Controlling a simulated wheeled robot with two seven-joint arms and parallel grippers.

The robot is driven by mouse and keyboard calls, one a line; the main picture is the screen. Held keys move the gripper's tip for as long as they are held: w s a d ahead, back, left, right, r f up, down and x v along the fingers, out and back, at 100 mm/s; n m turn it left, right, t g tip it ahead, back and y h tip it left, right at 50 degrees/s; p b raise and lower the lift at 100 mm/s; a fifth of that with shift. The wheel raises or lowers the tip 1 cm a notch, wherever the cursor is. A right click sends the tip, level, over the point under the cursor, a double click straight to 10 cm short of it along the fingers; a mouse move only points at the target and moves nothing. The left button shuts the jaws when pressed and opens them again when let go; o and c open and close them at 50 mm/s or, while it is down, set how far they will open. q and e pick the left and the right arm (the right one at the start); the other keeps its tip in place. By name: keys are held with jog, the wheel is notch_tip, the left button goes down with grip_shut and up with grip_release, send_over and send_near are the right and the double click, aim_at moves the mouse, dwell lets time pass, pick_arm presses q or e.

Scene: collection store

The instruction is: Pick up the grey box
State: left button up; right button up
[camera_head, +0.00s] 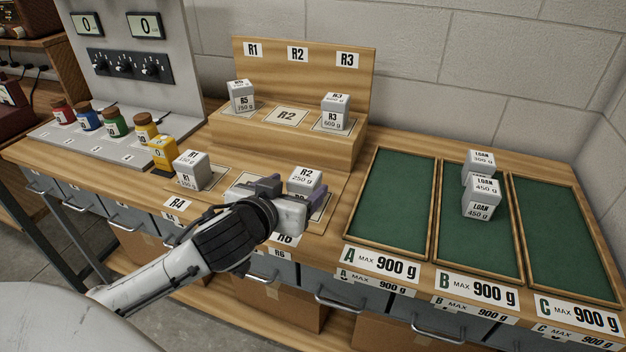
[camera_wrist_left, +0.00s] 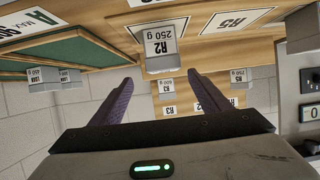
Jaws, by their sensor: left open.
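A grey box labelled R2 250 g (camera_head: 304,178) stands on the lower wooden step, partly behind my left gripper (camera_head: 294,193). In the left wrist view that grey box (camera_wrist_left: 163,45) is just beyond the fingertips, lined up with the gap between them. My left gripper (camera_wrist_left: 162,80) is open, its purple fingers apart with nothing held. Other grey boxes are R1 (camera_head: 192,171) on the lower step, R5 (camera_head: 241,98) and R3 (camera_head: 336,112) on the upper step, and LOAN boxes (camera_head: 481,196) in tray B. My right gripper is not in view.
Green-lined trays A (camera_head: 392,205), B (camera_head: 450,240) and C (camera_head: 565,240) lie at the right; A and C are empty. A yellow block (camera_head: 163,152) and several coloured jars (camera_head: 115,122) stand at the left. A wooden back panel (camera_head: 270,75) rises behind the steps.

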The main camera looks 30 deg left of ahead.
aim_at(303, 178)
pick_arm(q)
jog(key=x, duration=0.7)
jog(key=shift+w+a+f+p, duration=0.15)
jog(key=shift+a+p, duration=0.15)
jog(key=shift+a, duration=0.15)
jog(key=c, duration=1.3)
